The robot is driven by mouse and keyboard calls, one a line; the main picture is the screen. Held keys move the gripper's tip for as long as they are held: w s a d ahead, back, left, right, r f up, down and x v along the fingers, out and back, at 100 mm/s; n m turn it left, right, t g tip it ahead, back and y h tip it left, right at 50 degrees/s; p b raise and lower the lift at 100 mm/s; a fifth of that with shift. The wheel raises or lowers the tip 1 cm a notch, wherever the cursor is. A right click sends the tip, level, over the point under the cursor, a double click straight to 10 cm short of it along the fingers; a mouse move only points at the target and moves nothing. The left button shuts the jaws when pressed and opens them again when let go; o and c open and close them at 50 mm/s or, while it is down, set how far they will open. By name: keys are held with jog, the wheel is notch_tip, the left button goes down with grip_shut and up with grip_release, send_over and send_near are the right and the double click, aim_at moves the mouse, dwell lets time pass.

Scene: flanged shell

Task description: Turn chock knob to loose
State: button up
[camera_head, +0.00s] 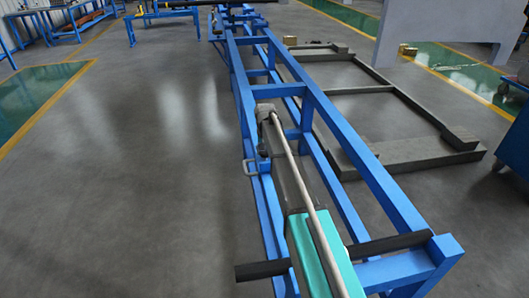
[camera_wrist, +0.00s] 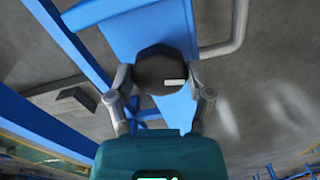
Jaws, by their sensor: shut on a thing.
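The chock knob (camera_wrist: 160,66) is a dark, many-sided knob with a short white mark on its face, right of centre in the wrist view. It sits on a blue beam (camera_wrist: 150,22). My gripper (camera_wrist: 161,80) has one finger on each side of the knob and is shut on it. In the head view my gripper (camera_head: 265,113) is at the blue frame (camera_head: 345,140), at the far end of my arm. The knob cannot be made out there. I see no label for loose or tight.
A dark bar (camera_head: 390,244) crosses the frame's near end. Grey floor left of the frame is clear.

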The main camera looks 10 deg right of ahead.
jog(key=n, duration=0.4)
jog(key=shift+n, duration=0.3)
jog(key=n, duration=0.3)
jog(key=shift+n, duration=0.4)
jog(key=n, duration=0.8)
jog(key=shift+n, duration=0.3)
jog(key=o, duration=1.1)
jog(key=shift+o, duration=0.2)
jog(key=shift+r, duration=0.15)
